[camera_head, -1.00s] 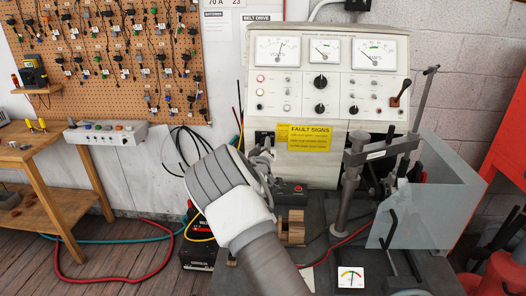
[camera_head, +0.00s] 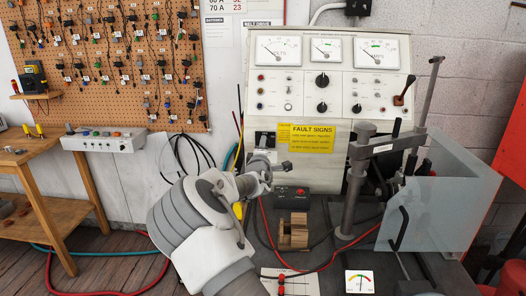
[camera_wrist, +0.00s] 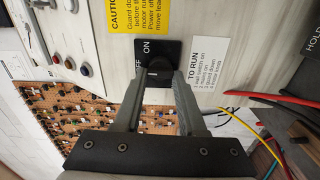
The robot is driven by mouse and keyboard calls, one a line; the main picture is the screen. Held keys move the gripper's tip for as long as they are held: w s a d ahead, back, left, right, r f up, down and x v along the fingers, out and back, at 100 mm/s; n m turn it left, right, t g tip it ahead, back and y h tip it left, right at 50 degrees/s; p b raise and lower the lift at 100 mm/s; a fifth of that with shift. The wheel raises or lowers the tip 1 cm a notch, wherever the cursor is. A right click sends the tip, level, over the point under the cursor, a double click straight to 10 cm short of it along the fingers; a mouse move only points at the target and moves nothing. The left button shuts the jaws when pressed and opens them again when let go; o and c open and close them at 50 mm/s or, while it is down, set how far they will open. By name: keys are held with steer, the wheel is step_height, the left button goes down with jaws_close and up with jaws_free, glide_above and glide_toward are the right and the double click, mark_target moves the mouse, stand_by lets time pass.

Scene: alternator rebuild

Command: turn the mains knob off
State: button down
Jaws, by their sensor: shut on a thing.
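The mains knob (camera_wrist: 157,71) sits on a black plate lettered ON and OFF (camera_wrist: 172,52), on the white panel, in the wrist view. A pale mark shows on the knob, but I cannot tell surely which word it points to. My gripper (camera_wrist: 158,78) has one finger on each side of the knob and is shut on it. In the head view my gripper (camera_head: 272,167) is at the lower left of the test bench front (camera_head: 340,150), left of and below the yellow fault signs label (camera_head: 307,138). It hides the knob there.
A bench post with clamp (camera_head: 355,185) and a clear guard (camera_head: 440,200) stand to the right. Red, black and yellow cables (camera_wrist: 268,130) hang near my gripper.

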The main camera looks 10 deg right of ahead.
steer(key=shift+n, duration=0.4)
steer(key=shift+c, duration=2.4)
jaws_free()
steer(key=s+a, duration=0.1)
steer(key=s, duration=0.7)
steer(key=s+a, duration=0.2)
steer(key=s, duration=0.7)
steer(key=shift+a, duration=0.25)
steer(key=shift+d, duration=0.1)
